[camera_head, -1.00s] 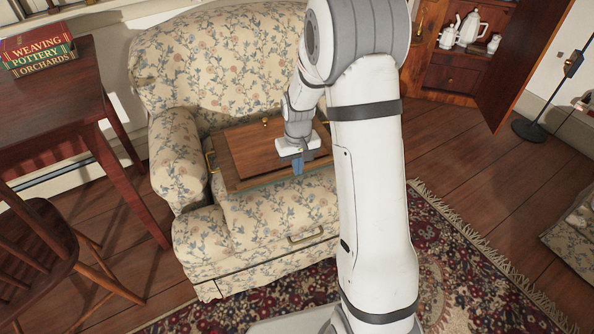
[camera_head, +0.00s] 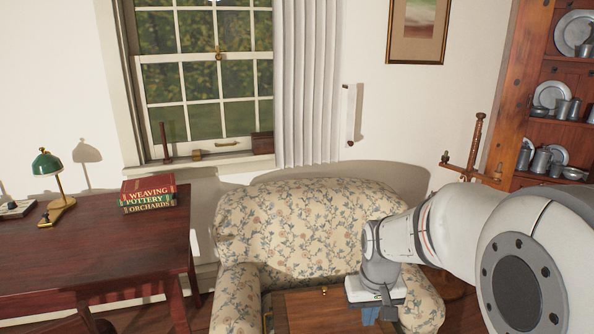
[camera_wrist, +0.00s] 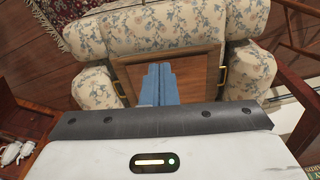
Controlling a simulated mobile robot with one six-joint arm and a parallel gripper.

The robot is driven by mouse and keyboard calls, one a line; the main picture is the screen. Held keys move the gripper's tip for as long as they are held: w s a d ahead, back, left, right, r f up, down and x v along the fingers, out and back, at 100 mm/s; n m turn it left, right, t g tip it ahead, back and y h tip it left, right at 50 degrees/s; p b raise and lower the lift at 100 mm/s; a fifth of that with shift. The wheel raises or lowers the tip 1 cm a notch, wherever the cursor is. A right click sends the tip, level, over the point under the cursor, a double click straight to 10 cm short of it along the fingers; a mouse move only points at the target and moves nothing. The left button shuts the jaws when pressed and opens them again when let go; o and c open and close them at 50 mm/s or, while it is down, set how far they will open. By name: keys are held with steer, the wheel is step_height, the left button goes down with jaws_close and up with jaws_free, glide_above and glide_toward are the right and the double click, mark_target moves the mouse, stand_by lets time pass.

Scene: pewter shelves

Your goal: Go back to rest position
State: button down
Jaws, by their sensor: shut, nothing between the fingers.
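My gripper (camera_head: 371,316) shows at the lower right of the head view, at the end of my white arm. Its blue fingers also show in the wrist view (camera_wrist: 158,84), pressed together with nothing between them. It hangs above a wooden tray (camera_wrist: 203,62) that lies on the seat of the floral armchair (camera_head: 300,225). The tray also shows at the bottom edge of the head view (camera_head: 310,312), partly cut off. I cannot tell the exact gap between the fingers and the tray.
A dark red desk (camera_head: 95,245) on the left holds books (camera_head: 148,194) and a green lamp (camera_head: 46,163). A hutch (camera_head: 520,100) with pewter ware stands at the right. A window (camera_head: 205,85) and curtain (camera_head: 308,80) are behind the armchair.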

steer(key=s+r+t+p, duration=0.1)
steer(key=s+r+p, duration=1)
steer(key=r, duration=0.7)
steer(key=s, duration=0.3)
steer(key=shift+a+r+m, duration=0.15)
steer(key=shift+r+m, duration=0.05)
steer(key=shift+m, duration=0.2)
